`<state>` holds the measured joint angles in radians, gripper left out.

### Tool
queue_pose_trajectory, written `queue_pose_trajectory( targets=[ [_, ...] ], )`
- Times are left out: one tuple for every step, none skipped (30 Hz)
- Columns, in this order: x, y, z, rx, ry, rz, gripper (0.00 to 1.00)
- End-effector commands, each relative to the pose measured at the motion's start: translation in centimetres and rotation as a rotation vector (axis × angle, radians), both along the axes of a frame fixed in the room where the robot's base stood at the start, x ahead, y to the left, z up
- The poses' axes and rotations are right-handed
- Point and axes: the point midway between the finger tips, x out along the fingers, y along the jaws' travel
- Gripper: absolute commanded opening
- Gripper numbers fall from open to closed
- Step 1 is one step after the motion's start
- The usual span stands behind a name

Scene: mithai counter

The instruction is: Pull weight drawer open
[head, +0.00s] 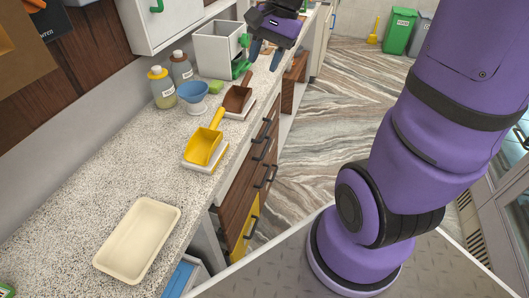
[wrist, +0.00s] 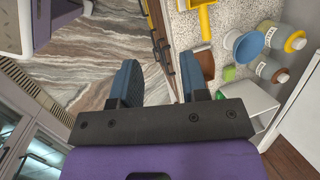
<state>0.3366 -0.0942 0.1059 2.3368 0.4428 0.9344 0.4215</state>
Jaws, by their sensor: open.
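Wood-fronted drawers (head: 240,188) with dark bar handles (head: 268,174) line the front of the counter in the head view. A yellow front (head: 243,236) with a dark handle is below them. I cannot tell which drawer is the weight drawer; no label is readable. My gripper (head: 266,58) is open and empty, its blue fingers pointing down near the counter's far front edge. In the wrist view, the fingers (wrist: 160,60) are spread apart, with the drawer fronts and handles (wrist: 161,46) beyond them. My gripper touches no handle.
The counter (head: 75,180) holds a cream tray (head: 172,212), a yellow scoop (head: 203,146), a brown scoop (head: 237,98), a blue bowl (head: 192,91), bottles (head: 162,88) and a white box (head: 211,52). The marbled floor (head: 325,130) beside the drawers is clear.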

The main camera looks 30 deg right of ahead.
Motion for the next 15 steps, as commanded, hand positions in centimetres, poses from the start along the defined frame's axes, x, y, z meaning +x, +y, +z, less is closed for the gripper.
queue_pose_trajectory(
  targets=[
    [1.1,-0.7,-1.3,0.041,0.043,-0.064,0.41],
    [1.7,-0.9,-1.9,0.064,0.066,-0.102,0.41],
    [2.4,-1.4,-2.8,0.095,0.095,-0.154,0.41],
    [3.0,-1.7,-3.5,0.119,0.117,-0.193,0.41],
    [3.6,-2.0,-4.1,0.143,0.140,-0.232,0.41],
    [4.2,-2.5,-5.1,0.174,0.171,-0.284,0.41],
    [4.8,-2.9,-5.8,0.199,0.192,-0.323,0.41],
    [5.3,-3.2,-6.5,0.224,0.216,-0.362,0.41],
    [5.9,-3.7,-7.6,0.255,0.248,-0.414,0.41],
    [6.4,-4.1,-8.3,0.280,0.270,-0.453,0.41],
    [6.8,-4.5,-9.1,0.304,0.294,-0.494,0.41],
    [7.4,-5.0,-10.2,0.336,0.325,-0.546,0.41],
    [7.8,-5.5,-11.0,0.362,0.349,-0.586,0.41],
    [8.2,-5.9,-11.8,0.387,0.373,-0.625,0.41],
    [8.7,-6.4,-12.9,0.420,0.404,-0.677,0.41]
  ],
)
